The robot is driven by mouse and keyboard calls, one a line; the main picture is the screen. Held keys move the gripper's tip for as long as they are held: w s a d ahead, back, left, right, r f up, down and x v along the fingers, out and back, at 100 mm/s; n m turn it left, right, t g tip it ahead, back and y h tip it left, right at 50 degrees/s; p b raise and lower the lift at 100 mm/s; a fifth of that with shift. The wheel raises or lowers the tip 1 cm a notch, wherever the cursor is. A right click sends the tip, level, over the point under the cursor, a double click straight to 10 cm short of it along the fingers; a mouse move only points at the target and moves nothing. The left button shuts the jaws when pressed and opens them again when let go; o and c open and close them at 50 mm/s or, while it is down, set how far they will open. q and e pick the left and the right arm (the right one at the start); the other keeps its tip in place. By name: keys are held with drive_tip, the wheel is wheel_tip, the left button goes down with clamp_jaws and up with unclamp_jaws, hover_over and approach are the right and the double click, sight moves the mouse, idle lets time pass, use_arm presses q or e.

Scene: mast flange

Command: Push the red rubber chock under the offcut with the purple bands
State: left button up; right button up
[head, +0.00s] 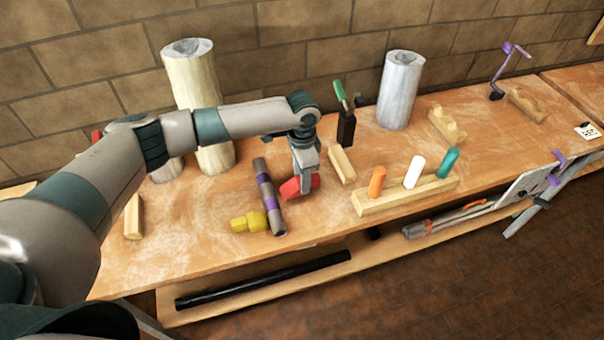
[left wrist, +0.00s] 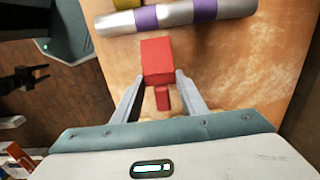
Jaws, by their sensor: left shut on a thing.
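The offcut with the purple bands (head: 268,195) is a grey and brown rod lying on the bench. It also shows across the top of the left wrist view (left wrist: 175,15). The red rubber chock (head: 291,188) lies just right of the offcut in the head view. My left gripper (head: 305,182) points down and is shut on the chock. In the left wrist view the chock (left wrist: 157,60) sits between the fingers, its front end very near the offcut; whether they touch I cannot tell.
A yellow piece (head: 250,222) lies against the offcut's left side. A wooden block (head: 342,165) and a peg rack (head: 405,195) stand to the right. Tall cylinders (head: 400,90) stand at the back. The bench's front edge is close to the offcut's near end.

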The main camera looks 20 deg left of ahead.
sight(295, 191)
use_arm(q)
drive_tip(key=shift+f, duration=0.7)
drive_tip(key=shift+f+b, duration=0.6)
drive_tip(key=shift+f, duration=1.2)
drive_tip(key=shift+f+b, duration=0.35)
drive_tip(key=shift+b, duration=0.05)
use_arm(e)
drive_tip(key=shift+a+f, duration=0.15)
drive_tip(key=shift+f, duration=0.4)
drive_tip(key=shift+a+f, duration=0.15)
drive_tip(key=shift+f, duration=0.4)
drive_tip(key=shift+d, duration=0.15)
use_arm(q)
drive_tip(key=shift+s+a+p, duration=0.2)
drive_tip(key=shift+a+p, duration=0.05)
drive_tip(key=shift+p, duration=0.05)
use_arm(e)
drive_tip(key=shift+a+r, duration=0.25)
drive_tip(key=shift+a, duration=0.05)
use_arm(q)
drive_tip(key=shift+s+a+p, duration=0.4)
drive_tip(key=shift+a+p, duration=0.1)
drive_tip(key=shift+a, duration=0.1)
use_arm(e)
drive_tip(key=shift+d+r, duration=0.25)
drive_tip(key=shift+r, duration=0.25)
use_arm(q)
drive_tip(key=o, duration=1.2)
